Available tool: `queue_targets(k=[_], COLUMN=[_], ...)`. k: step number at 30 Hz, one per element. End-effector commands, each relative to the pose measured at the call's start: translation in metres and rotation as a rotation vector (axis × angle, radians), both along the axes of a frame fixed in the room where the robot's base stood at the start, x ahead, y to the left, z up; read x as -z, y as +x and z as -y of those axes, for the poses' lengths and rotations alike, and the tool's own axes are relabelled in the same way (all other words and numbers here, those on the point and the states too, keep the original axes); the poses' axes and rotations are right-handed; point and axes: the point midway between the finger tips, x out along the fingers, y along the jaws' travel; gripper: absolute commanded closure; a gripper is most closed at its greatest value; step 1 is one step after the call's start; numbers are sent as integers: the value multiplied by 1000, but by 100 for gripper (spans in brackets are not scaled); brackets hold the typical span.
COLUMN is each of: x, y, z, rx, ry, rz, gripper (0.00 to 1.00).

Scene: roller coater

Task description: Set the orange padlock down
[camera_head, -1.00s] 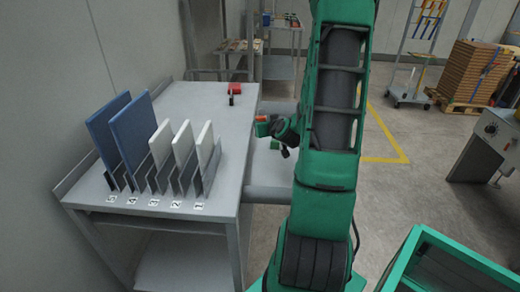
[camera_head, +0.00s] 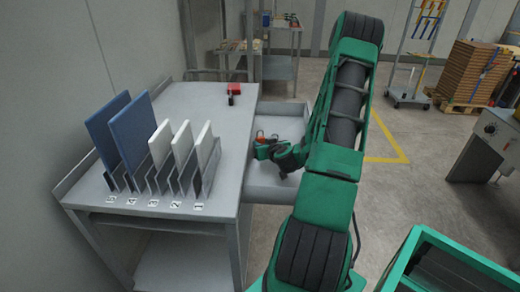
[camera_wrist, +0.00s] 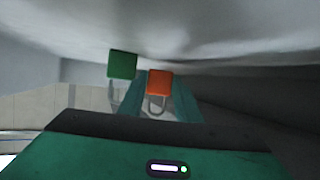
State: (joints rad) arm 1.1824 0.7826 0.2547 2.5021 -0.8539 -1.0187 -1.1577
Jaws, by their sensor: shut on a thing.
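The orange padlock (camera_wrist: 159,82) is held between the fingers of my gripper (camera_wrist: 158,104), its shackle towards the palm. In the head view a small part of the orange padlock (camera_head: 260,134) shows at the tip of my gripper (camera_head: 262,147). My gripper is over the left part of an open grey drawer (camera_head: 290,108), close to the table's right side. In the wrist view a green padlock (camera_wrist: 122,64) is just left of the orange one, beside the left finger. I cannot tell whether the orange padlock touches the drawer floor.
The grey table (camera_head: 192,95) stands to the left, with a rack of blue and white panels (camera_head: 131,133) on it. A red object (camera_head: 235,88) with a dark part lies near the table's right edge. A green bin (camera_head: 412,252) is at the lower right.

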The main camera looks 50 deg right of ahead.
Motion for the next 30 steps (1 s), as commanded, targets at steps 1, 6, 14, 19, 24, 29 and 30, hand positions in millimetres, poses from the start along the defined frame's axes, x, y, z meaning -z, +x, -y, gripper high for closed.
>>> queue_targets(k=[1,6,14,19,24,29,30], x=[6,13,14,17,22,29,31], y=[-1,0,0,0,0,0,0], z=[0,0,0,0,0,-1,-1], rx=[1,1,1,1,1,1,0], ry=[3,0,-1,0,0,2,1], rz=[-1,0,1,1,-1,-6,-9], gripper=[94,94,94,94,94,94,94])
